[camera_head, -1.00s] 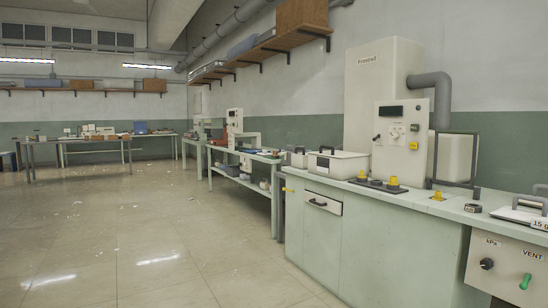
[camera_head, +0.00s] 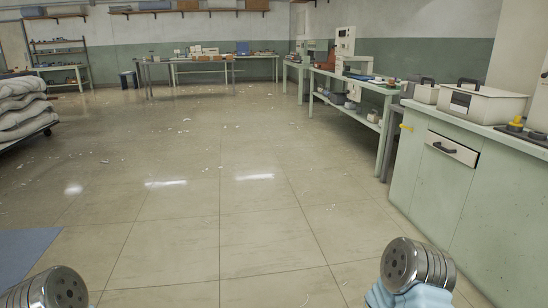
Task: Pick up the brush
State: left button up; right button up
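I cannot make out a brush anywhere in the head view. Two round metal parts of my own arms show at the bottom edge, one at the left and one at the right. No gripper fingers are in view.
Folded duvets (camera_head: 22,108) lie stacked on a low cart at the left. A blue-grey mat (camera_head: 22,252) lies at lower left. A green cabinet (camera_head: 440,190) with a white bin (camera_head: 482,104) stands at right. Benches (camera_head: 205,60) stand further back. The tiled floor between is open, with small scraps.

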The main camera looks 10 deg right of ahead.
aim_at(392, 84)
jog(key=i+j+z, duration=0.1)
jog(key=i, duration=2.5)
jog(key=i+z, duration=0.2)
jog(key=i, duration=0.35)
jog(key=i+j+z, duration=0.15)
jog(key=i, duration=0.4)
jog(key=i+j+z, duration=0.2)
jog(key=i, duration=0.35)
jog(key=i+j+z, duration=0.2)
jog(key=i, duration=0.35)
